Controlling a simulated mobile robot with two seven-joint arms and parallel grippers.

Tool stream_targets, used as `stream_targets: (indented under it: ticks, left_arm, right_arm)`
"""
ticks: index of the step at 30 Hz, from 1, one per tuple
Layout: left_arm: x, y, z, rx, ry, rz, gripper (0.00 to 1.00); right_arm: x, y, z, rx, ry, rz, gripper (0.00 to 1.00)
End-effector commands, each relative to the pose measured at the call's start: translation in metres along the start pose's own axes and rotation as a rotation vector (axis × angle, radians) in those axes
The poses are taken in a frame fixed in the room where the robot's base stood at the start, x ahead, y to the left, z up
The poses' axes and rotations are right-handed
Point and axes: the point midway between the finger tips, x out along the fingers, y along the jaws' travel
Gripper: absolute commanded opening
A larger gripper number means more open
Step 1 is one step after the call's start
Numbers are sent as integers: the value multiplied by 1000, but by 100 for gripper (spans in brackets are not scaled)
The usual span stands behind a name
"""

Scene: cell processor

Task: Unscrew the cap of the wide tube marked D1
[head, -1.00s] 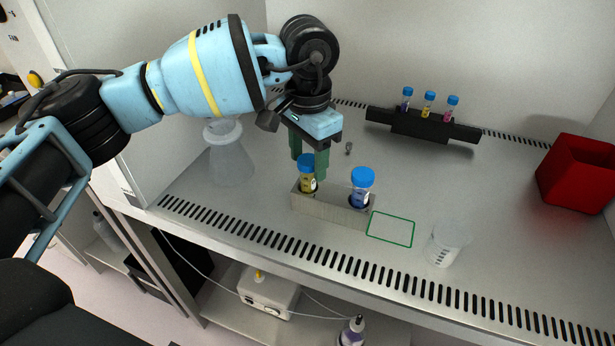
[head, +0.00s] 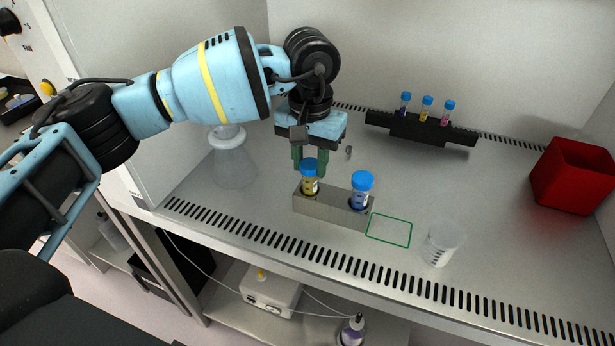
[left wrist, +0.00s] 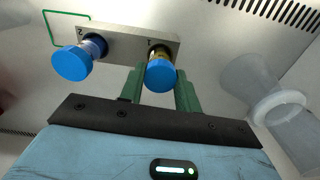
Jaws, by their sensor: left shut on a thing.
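A wide tube with yellow contents (head: 310,187) stands in the left hole of a grey metal rack (head: 331,209), its blue cap on. In the left wrist view its blue cap (left wrist: 160,74) is between the green fingers, by the rack mark 1. My left gripper (head: 309,160) points down and is shut on this cap. A second wide tube with blue contents (head: 359,199) and a blue cap (head: 362,178) stands in the right hole, by the mark 2 in the left wrist view. I cannot read D1 on either tube. My right gripper is not in view.
A green outlined rectangle (head: 389,230) lies right of the rack, with a clear beaker (head: 441,246) beyond it. A flask (head: 231,157) stands to the left. A black rack (head: 419,128) with small tubes is at the back, a red bin (head: 574,177) at the right.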

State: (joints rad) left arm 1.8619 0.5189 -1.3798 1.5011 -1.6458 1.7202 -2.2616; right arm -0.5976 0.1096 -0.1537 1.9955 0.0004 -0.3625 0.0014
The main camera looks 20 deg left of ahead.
Motion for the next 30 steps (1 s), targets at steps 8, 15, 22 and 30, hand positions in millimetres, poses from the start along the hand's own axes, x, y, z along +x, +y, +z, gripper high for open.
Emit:
stream_targets:
  ticks: [8, 15, 22, 30]
  left_arm:
    - [1, 0, 0, -59, -1, 0, 1]
    - [-1, 0, 0, -124, 0, -1, 1]
    - [-4, 0, 0, -402, 3, 0, 1]
    - [-1, 0, 0, -605, 1, 0, 1]
  right_arm:
    - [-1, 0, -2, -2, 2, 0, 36]
    - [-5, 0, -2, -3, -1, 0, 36]
    - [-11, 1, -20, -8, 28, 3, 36]
    - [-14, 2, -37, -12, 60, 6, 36]
